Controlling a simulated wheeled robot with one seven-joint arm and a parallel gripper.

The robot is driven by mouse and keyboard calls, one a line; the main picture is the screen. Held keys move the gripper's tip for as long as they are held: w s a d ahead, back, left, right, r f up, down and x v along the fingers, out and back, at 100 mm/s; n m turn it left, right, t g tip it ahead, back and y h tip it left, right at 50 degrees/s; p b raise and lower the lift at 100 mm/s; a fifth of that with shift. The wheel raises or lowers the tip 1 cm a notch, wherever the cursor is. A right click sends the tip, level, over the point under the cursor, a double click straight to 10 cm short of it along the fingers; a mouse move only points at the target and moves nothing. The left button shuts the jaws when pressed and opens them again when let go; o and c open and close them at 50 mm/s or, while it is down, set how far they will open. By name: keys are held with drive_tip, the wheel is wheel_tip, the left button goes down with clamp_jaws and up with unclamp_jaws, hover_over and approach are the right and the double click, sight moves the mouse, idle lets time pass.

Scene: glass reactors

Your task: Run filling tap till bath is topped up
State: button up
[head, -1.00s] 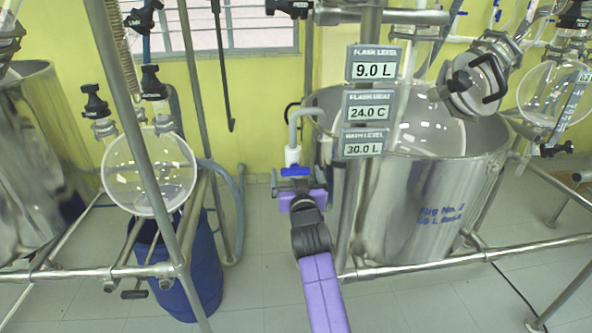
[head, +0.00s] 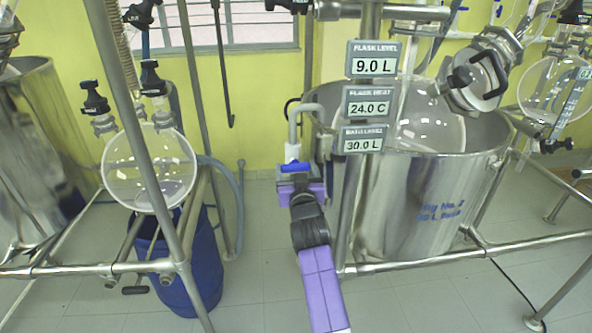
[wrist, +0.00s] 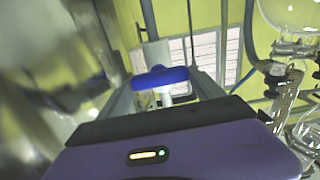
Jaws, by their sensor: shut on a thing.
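The filling tap has a blue handle (head: 294,168) on a white body (head: 292,152), with a grey spout pipe (head: 306,108) bending over the rim of the steel bath (head: 420,200). My gripper (head: 298,180) is at the tap, shut on the blue handle. In the wrist view the blue handle (wrist: 160,78) sits between the two fingers. The handle lies crosswise. The bath level sign (head: 363,140) reads 30.0 L. I cannot see water flowing from the spout.
The flask level sign (head: 374,60) reads 9.0 L and the flask heat sign (head: 368,103) 24.0 C. Steel frame poles (head: 352,200) stand right beside my arm. A round glass flask (head: 150,168) and a blue drum (head: 190,260) are at left. Floor between is clear.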

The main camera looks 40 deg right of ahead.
drive_tip(key=shift+n, duration=0.3)
drive_tip(key=n, duration=0.5)
drive_tip(key=shift+w+a+f+n+p, duration=0.1)
drive_tip(key=shift+n+p, duration=0.15)
drive_tip(key=shift+n, duration=1.15)
drive_tip(key=shift+a+n+p, duration=0.1)
drive_tip(key=shift+n+p, duration=0.1)
drive_tip(key=shift+n, duration=1.2)
drive_tip(key=o, duration=1.4)
drive_tip(key=shift+c, duration=0.2)
drive_tip(key=shift+s+a+f, duration=0.1)
drive_tip(key=shift+s+a, duration=0.15)
drive_tip(key=shift+s, duration=0.1)
drive_tip(key=b+v, duration=0.1)
drive_tip(key=v, duration=0.6)
